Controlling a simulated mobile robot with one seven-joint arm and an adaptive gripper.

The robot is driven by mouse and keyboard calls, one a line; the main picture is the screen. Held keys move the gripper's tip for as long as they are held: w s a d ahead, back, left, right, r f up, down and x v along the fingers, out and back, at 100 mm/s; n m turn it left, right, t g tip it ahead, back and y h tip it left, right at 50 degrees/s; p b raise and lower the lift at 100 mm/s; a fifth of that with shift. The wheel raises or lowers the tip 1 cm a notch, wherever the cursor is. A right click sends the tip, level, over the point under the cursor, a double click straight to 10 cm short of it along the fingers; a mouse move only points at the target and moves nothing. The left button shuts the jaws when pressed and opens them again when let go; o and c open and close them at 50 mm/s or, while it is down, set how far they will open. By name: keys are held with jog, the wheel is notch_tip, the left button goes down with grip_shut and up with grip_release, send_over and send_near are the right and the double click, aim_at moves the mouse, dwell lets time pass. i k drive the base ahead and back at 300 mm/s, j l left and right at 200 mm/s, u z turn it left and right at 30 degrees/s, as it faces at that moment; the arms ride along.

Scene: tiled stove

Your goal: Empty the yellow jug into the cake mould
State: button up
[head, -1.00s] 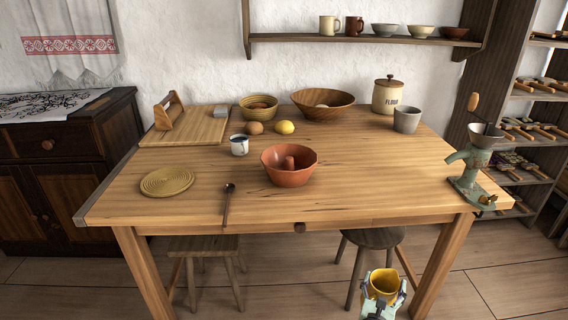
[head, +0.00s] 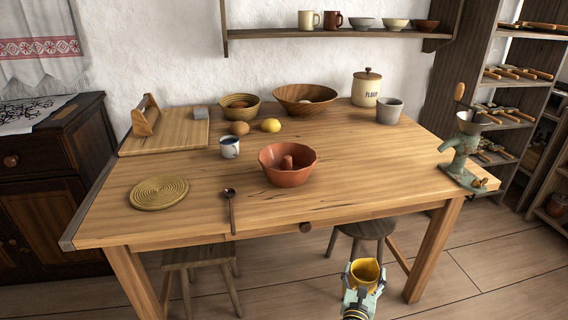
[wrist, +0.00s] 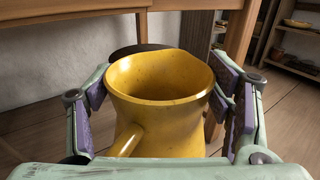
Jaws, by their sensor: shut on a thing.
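The yellow jug (head: 364,273) is upright in my gripper (head: 362,284), below the table's front edge at the lower right of the head view. In the wrist view the jug (wrist: 158,100) sits between the two finger pads of my gripper (wrist: 165,110), its handle towards the camera. Its contents cannot be seen; only the inner wall shows. The cake mould (head: 287,166) is a reddish-brown fluted bowl with a central tube. It stands on the table's middle, beyond and to the left of my gripper.
The wooden table (head: 370,180) has clear room right of the mould. A ladle (head: 231,207), woven mat (head: 160,192), enamel mug (head: 230,147) and lemon (head: 271,125) lie left of or behind it. A grinder (head: 463,150) is at the right edge. A stool (head: 365,229) stands under the table.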

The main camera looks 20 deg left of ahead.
aim_at(285, 164)
jog(key=j, duration=0.4)
jog(key=k+j+z, duration=0.15)
jog(key=j, duration=0.25)
jog(key=k+j, duration=0.1)
jog(key=j, duration=0.3)
jog(key=j+z, duration=0.15)
jog(key=j, duration=0.25)
jog(key=k, duration=0.05)
